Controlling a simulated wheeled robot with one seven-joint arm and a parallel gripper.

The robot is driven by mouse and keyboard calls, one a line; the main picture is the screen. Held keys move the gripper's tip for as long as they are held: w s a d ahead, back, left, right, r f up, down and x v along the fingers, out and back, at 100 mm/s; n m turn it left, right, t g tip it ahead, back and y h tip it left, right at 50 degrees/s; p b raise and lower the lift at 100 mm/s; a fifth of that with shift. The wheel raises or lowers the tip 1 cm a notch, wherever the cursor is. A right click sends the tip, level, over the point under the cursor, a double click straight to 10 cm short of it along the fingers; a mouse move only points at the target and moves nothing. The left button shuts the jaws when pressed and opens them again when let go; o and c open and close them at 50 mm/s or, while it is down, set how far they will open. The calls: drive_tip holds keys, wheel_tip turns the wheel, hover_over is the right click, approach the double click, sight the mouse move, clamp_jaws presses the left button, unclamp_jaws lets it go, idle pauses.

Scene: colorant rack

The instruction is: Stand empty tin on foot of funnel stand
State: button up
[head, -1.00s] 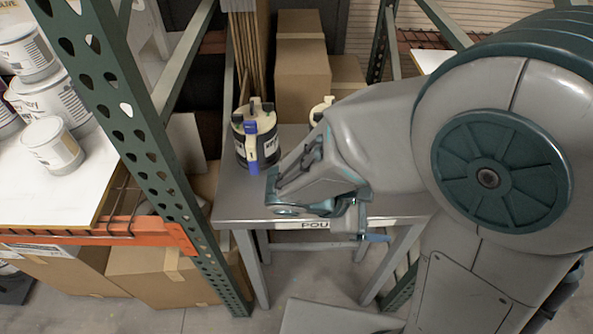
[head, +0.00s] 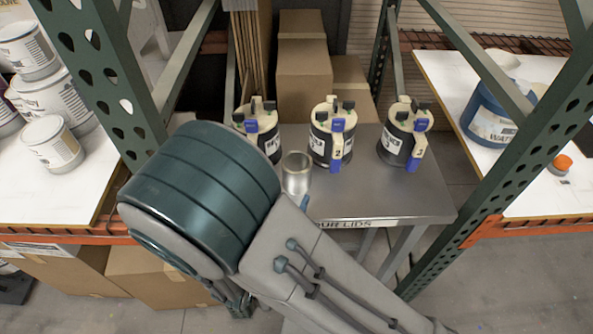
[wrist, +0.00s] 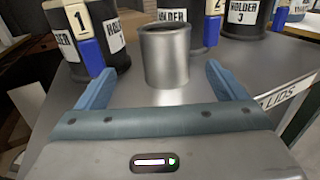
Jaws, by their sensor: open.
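The empty tin (head: 297,172) is a plain silver, open-topped cylinder standing upright on the grey metal table. In the wrist view the tin (wrist: 166,58) is in front of my gripper, roughly centred between the fingers, with clear space on both sides. My gripper (wrist: 160,78) is open, its two blue fingers spread wider than the tin and touching nothing. In the head view my arm hides most of the gripper, and only a bit of blue finger shows below the tin. I cannot make out a funnel stand or its foot in either view.
Holder 1 (head: 262,134), holder 2 (head: 319,146) and holder 3 (head: 393,143) stand in a row on the table (head: 400,205), close behind the tin. Green rack posts flank the table. The right front of the tabletop is clear.

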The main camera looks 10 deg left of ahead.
sight(301, 161)
drive_tip(key=w, duration=0.3)
drive_tip(key=shift+w+d, duration=0.15)
drive_tip(key=shift+d, duration=0.15)
drive_tip(key=shift+w+d+p, duration=0.25)
drive_tip(key=shift+w+p, duration=0.1)
drive_tip(key=shift+w, duration=0.55)
drive_tip(key=shift+w+d+p, duration=0.25)
drive_tip(key=shift+w+p, duration=0.15)
drive_tip(key=shift+w, duration=0.45)
drive_tip(key=shift+w+d+p, duration=0.25)
drive_tip(key=shift+w+p, duration=0.1)
drive_tip(key=shift+w, duration=0.55)
drive_tip(key=c, duration=1.1)
drive_tip(key=shift+r, duration=0.1)
drive_tip(key=shift+c, duration=0.2)
